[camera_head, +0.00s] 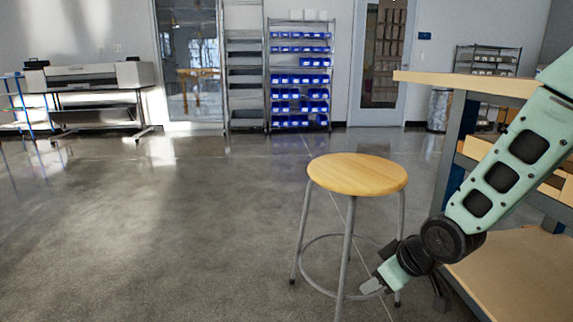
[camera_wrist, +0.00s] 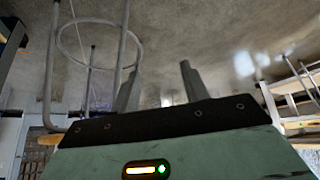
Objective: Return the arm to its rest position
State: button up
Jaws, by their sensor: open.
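My arm reaches down from the right side of the head view, bent at a dark joint. My gripper (camera_head: 371,287) is at its lower end, low in front of the wooden stool (camera_head: 357,174) and overlapping its legs in the picture. I cannot tell whether it touches them. In the wrist view my gripper (camera_wrist: 160,88) shows two fingers spread apart with nothing between them. That view looks upside down, with the stool's metal ring and legs (camera_wrist: 100,45) at the upper left.
A workbench (camera_head: 470,84) with a lower shelf (camera_head: 520,262) stands at the right, close to my arm. A rack of blue bins (camera_head: 300,79) and a large printer (camera_head: 95,76) stand at the back. The floor (camera_head: 170,230) at left and centre is clear.

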jog(key=s+a+r+g+h, duration=0.1)
jog(key=s+a+r+g, duration=0.15)
jog(key=s, duration=0.55)
jog(key=s+a+r+g+h+p, duration=0.1)
jog(key=s+r, duration=0.3)
jog(key=s, duration=0.5)
jog(key=s+a+r+g+h, duration=0.1)
jog(key=s+a+r+g, duration=0.15)
jog(key=s, duration=0.55)
notch_tip(320, 180, up, 39)
jog(key=d+p, duration=0.1)
jog(key=p, duration=3.7)
jog(key=shift+s+t, duration=0.25)
jog(key=shift+t, duration=0.05)
